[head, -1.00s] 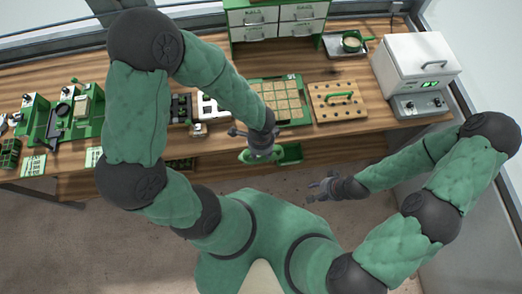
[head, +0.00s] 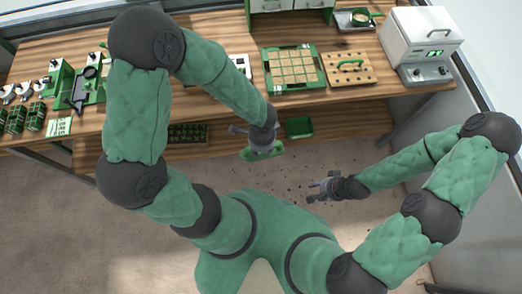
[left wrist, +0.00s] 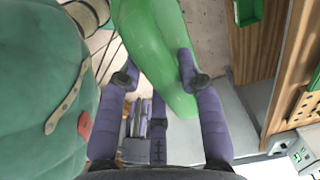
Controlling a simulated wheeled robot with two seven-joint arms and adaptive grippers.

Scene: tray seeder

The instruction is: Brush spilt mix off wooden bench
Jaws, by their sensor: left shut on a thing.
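The wooden bench (head: 222,118) runs along the top of the head view. My left gripper (head: 259,142) is in front of its edge, over the floor. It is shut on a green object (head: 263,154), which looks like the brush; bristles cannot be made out. In the left wrist view the green object (left wrist: 152,45) lies between the fingers (left wrist: 158,73). My right gripper (head: 320,187) is open and empty over the floor at the right. Spilt mix cannot be made out on the bench top. Dark specks (head: 287,186) lie on the floor below.
On the bench stand a green tray of square cells (head: 266,80), a wooden board with a green handle (head: 350,79) and a white box (head: 405,42). Green equipment (head: 68,98) stands at the left. A green bin (head: 299,128) sits on the lower shelf. The floor behind is open.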

